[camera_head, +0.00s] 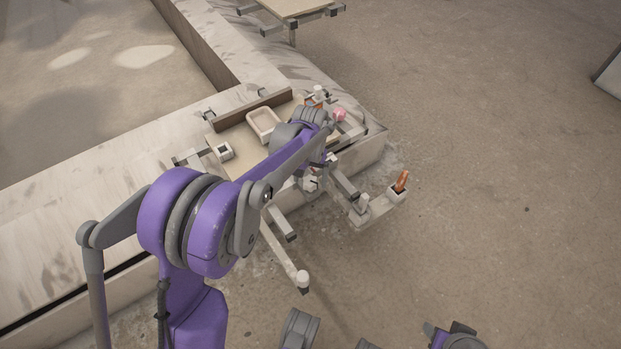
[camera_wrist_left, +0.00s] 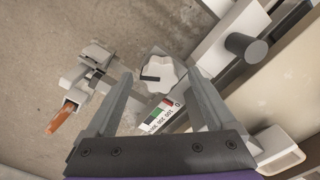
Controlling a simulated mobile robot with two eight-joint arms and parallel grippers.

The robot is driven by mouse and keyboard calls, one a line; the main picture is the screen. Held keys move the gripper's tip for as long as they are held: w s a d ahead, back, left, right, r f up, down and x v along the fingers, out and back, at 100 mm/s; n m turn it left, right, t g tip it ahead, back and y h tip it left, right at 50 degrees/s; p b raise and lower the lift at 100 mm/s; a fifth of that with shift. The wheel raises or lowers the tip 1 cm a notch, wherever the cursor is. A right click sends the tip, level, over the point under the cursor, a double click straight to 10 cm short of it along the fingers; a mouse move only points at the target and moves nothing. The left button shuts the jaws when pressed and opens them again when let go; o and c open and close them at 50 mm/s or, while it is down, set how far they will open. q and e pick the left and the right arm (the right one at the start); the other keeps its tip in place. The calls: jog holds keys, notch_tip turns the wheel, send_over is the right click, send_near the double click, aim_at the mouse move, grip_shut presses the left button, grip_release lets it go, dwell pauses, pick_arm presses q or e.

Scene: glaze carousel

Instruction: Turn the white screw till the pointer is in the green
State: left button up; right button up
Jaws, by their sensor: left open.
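The white screw (camera_wrist_left: 158,74) is a lobed knob with a dark mark on one side, seen in the left wrist view. My left gripper (camera_wrist_left: 159,80) is open, with one finger on each side of the screw in that view. I cannot tell whether the fingers touch it. Just below the screw is a gauge scale (camera_wrist_left: 161,115) with green, dark and red patches and printed numbers. Part of the gauge is hidden behind the gripper, and I cannot make out the pointer. In the head view my arm partly covers this area.
An orange-handled thing stands in a small holder (camera_head: 397,193), on a bracket in front of the bench. A shallow pale tray (camera_head: 264,124), a small square cup (camera_head: 221,151) and a pink ball (camera_head: 339,114) are on the bench. A dark cylinder (camera_wrist_left: 246,46) stands right of the screw.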

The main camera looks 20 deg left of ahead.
pick_arm(q)
jog(key=c, duration=1.4)
jog(key=shift+m, duration=0.3)
jog(key=m+p, duration=0.1)
jog(key=m, duration=0.2)
jog(key=shift+m, duration=0.3)
jog(key=shift+m+p, duration=0.75)
jog(key=shift+m, duration=1.55)
jog(key=o, duration=1.4)
